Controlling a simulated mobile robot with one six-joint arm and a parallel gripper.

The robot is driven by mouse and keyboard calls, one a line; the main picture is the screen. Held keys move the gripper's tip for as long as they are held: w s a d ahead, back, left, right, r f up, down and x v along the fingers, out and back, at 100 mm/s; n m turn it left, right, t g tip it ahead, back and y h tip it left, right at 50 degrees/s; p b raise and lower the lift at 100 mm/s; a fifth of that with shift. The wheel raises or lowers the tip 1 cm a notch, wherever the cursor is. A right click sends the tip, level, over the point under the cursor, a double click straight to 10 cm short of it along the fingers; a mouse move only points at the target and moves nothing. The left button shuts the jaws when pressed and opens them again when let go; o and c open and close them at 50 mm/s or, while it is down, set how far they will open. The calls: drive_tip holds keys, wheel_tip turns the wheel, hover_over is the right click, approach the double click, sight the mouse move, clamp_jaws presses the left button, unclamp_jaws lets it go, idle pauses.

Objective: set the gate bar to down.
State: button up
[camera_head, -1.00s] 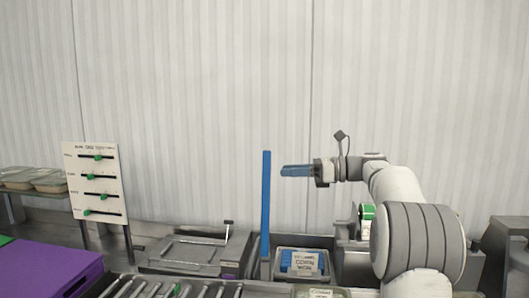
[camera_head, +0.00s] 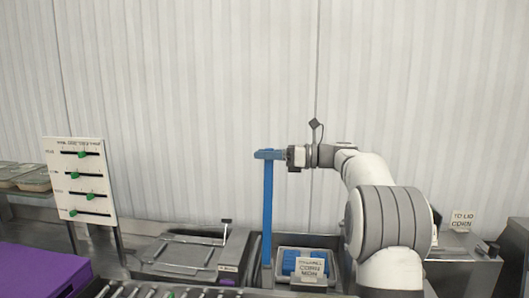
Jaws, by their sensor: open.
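The blue gate bar (camera_head: 267,215) stands upright in the middle of the view, rising from the metal counter. My gripper (camera_head: 268,154) comes in from the right with its blue fingers level at the bar's top end. The fingers overlap the bar's top in the picture. I cannot tell whether they are around it, in front of it or touching it. The gripper is open. Its fingers and the bar are a similar blue, so the gap between the fingers is hard to see.
A bin labelled corn (camera_head: 309,279) stands just right of the bar's foot. A metal lidded unit (camera_head: 184,253) is to its left. A white slider board (camera_head: 79,182) stands at the left, above a purple block (camera_head: 42,271). The wall behind is clear.

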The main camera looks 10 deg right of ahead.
drive_tip(key=shift+w+a, duration=0.1)
drive_tip(key=shift+a, duration=0.45)
drive_tip(key=shift+c, duration=0.2)
clamp_jaws()
